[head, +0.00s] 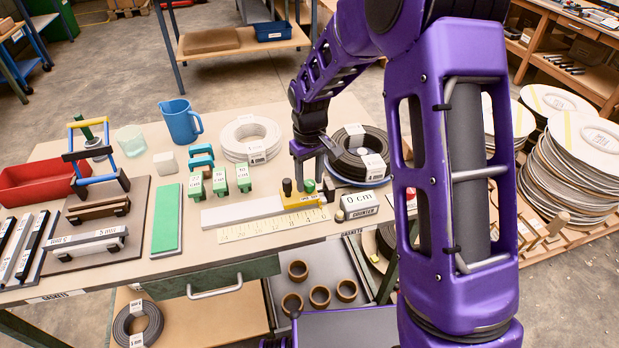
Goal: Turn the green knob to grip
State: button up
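The green knob (309,186) stands on a small yellow block (299,200) at the table's right side, just behind the ruler. A black knob (287,187) stands on the same block to its left. My gripper (310,180) points down over the block, its two fingers apart, one on the left and one on the right of the green knob. The fingertips are close to the knob. Whether they touch it is too small to tell. The fingers partly cover the block's far side.
A yellow ruler (272,226) and a white strip (240,213) lie left and front of the block. A grey "0 cm" block (359,205) is close on the right. A black coil (345,160) lies behind. Green blocks (219,182) stand to the left. My purple arm hides the right side.

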aim_at(310, 183)
jog(key=shift+o, duration=0.9)
notch_tip(310, 183, up, 17)
jog(key=p, duration=0.2)
jog(key=shift+r, duration=0.2)
jog(key=shift+s, duration=0.1)
